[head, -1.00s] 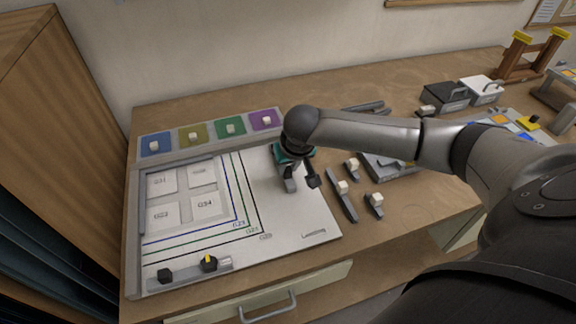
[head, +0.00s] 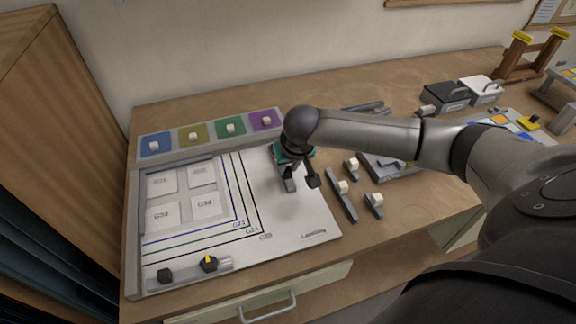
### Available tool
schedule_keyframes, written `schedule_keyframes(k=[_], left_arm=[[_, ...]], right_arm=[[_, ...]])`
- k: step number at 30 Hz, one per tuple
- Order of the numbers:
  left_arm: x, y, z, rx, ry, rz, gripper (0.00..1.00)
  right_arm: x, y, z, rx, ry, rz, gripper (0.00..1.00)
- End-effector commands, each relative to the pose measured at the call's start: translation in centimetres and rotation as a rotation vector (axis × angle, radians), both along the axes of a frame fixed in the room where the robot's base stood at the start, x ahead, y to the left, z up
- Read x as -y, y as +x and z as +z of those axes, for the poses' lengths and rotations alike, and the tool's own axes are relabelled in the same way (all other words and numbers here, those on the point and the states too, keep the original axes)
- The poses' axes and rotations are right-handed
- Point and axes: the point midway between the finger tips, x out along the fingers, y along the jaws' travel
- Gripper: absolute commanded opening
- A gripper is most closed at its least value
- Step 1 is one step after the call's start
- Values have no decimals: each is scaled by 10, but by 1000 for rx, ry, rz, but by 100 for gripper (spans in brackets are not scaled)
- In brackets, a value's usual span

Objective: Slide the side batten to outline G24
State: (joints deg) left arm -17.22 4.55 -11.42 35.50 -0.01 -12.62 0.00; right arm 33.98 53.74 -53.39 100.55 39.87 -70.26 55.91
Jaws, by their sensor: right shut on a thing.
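My right gripper (head: 301,183) is over the right part of the white board (head: 300,215), seen from above and partly hidden by its own wrist. A grey bar end (head: 289,185), which looks like the side batten, shows under it on the board. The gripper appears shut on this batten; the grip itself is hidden. Nested blue, green and black outlines (head: 247,190) are drawn to the left of the gripper. The G24 label (head: 252,231) sits near their lower right corner, apart from the batten. My left gripper is not in view.
Loose dark bars with white knobs (head: 341,195) lie right of the board. Blue, olive, green and purple tiles (head: 230,126) line its back. Pale panes (head: 163,215) lie at its left. A grey strip with a yellow-marked knob (head: 208,264) lies at the front.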

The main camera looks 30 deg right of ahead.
Motion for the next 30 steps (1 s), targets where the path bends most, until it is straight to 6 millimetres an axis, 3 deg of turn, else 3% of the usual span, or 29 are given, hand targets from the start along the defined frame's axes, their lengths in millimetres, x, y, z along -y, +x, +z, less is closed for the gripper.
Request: schedule_keyframes(k=[7, 18, 25, 30], left_arm=[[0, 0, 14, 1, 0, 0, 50], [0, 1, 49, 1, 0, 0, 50], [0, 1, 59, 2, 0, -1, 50], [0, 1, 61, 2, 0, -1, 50]], right_arm=[[-13, 3, 3, -2, 3, 1, 0], [-69, 16, 3, 0, 7, 0, 0], [-100, 24, 1, 0, 5, 0, 0], [-107, 26, 0, -1, 2, -1, 0]])
